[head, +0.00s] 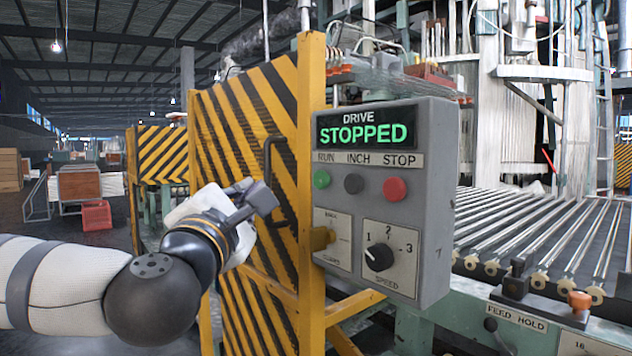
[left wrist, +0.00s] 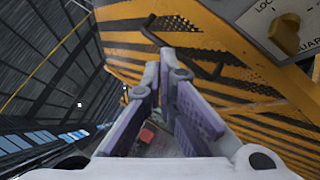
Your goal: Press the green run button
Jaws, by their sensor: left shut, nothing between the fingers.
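The green run button (head: 321,179) is at the left of the button row on a grey control box (head: 440,190), under the label RUN. A dark inch button (head: 354,184) and a red stop button (head: 395,188) sit to its right. My right gripper is not in view.
A yellow and black striped guard door (head: 235,110) with a dark handle (head: 268,160) stands beside the box. Below the buttons are a yellow lockout knob (head: 322,238) and a speed dial (head: 380,257). A roller conveyor (head: 540,225) runs at the right.

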